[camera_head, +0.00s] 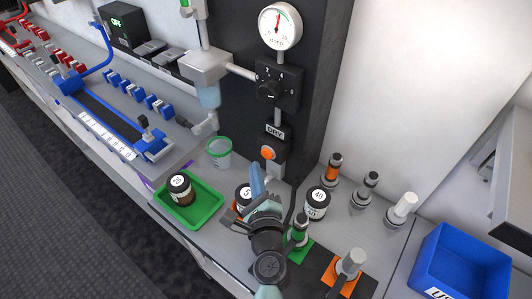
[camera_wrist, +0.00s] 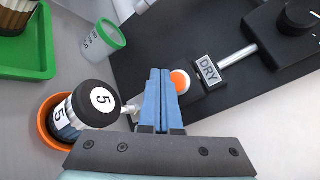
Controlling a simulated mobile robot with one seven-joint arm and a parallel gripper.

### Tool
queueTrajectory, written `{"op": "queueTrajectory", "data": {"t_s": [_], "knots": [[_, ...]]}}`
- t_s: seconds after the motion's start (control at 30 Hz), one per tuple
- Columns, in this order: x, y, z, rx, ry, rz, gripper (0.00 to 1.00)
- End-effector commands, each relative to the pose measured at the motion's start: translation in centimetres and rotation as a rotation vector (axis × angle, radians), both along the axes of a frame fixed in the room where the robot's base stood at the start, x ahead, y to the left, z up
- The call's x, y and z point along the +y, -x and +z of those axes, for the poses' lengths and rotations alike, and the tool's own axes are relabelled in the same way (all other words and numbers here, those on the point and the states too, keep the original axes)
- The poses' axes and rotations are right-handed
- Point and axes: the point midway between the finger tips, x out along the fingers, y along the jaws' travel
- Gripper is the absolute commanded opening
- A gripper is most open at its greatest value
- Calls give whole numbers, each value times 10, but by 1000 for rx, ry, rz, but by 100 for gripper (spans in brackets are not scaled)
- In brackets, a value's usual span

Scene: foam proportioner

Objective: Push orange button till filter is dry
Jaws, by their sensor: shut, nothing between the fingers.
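A jar marked 5 (camera_wrist: 85,105) stands close beside my gripper. A green-rimmed cup (camera_head: 219,152), a green tray (camera_head: 190,222) with a jar marked 20 (camera_head: 180,189), and a jar marked 40 (camera_head: 316,203) stand nearby. A blue bin (camera_head: 460,262) is at right.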

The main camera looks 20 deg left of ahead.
Motion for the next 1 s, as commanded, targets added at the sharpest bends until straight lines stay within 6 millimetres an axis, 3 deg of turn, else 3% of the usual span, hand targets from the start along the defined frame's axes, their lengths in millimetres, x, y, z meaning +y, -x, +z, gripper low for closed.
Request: {"op": "queueTrajectory", "data": {"t_s": [0.37, 1.0], "knots": [[11, 31, 0, 0, 1, -1, 0], [11, 32, 0, 0, 0, 0, 0]]}}
